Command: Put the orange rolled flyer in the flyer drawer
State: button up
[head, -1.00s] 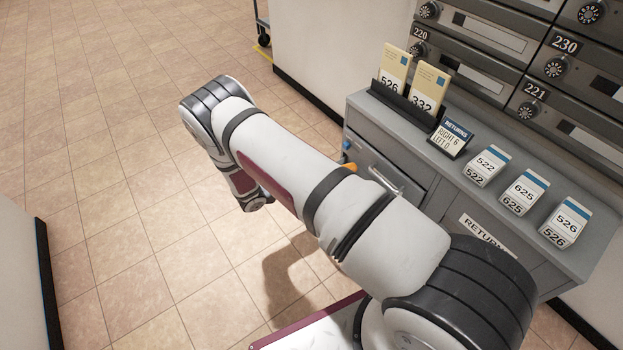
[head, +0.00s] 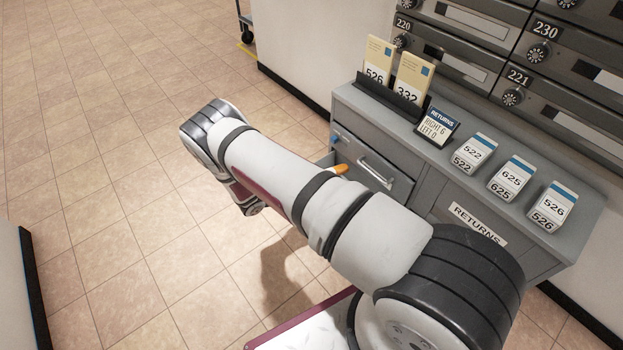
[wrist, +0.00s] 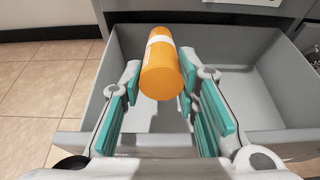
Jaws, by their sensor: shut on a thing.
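The orange rolled flyer (wrist: 162,65), with a white band, is between the teal-padded fingers of my gripper (wrist: 160,82) in the wrist view. My gripper is shut on it. The flyer drawer (wrist: 262,112) is open beneath, a grey box with an empty-looking floor, and the flyer is over its inside. I cannot tell how high above the floor the flyer is. In the head view, only the flyer's orange end (head: 341,169) shows past my arm, beside a grey edge of the drawer (head: 325,159). My arm hides the gripper there.
The grey cabinet (head: 400,140) has a closed front with a handle (head: 375,172) and a RETURNS label (head: 478,222). On top stand a card holder (head: 392,100), a returns sign (head: 437,126) and several numbered card stacks (head: 510,179). The floor at left is clear.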

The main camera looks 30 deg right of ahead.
jog(key=o, duration=1.2)
jog(key=v, duration=1.2)
